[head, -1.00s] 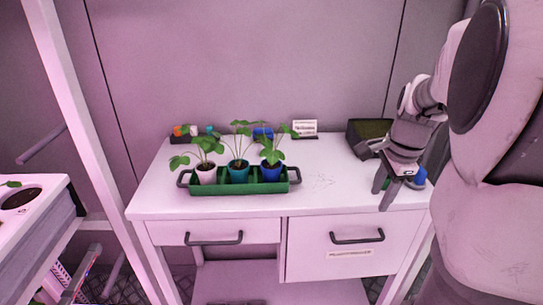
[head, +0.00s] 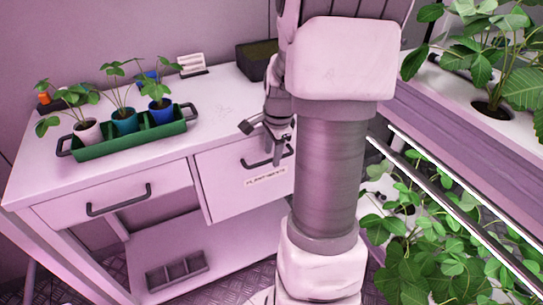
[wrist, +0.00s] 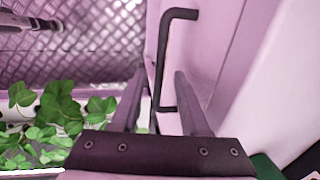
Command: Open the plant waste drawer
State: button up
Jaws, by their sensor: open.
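The plant waste drawer (head: 228,180) is the labelled right-hand drawer front of the white desk, and it looks closed. Its black bar handle (head: 250,164) is partly covered by my gripper (head: 266,136) in the head view. My gripper is open, just in front of the drawer face at the handle. In the wrist view the handle (wrist: 163,60) runs up the picture between the two fingertips of my gripper (wrist: 160,82), and the fingers are not closed on it. Whether a finger touches the handle or drawer face cannot be told.
A green tray (head: 130,146) with potted seedlings stands on the desk (head: 215,105). A left drawer (head: 125,195) is closed. A dark box (head: 256,60) sits at the back. A leafy plant rack (head: 450,120) stands close on the right.

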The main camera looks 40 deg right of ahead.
jog(key=shift+f, duration=0.3)
jog(key=shift+w, duration=0.1)
grip_shut()
dwell(1.2)
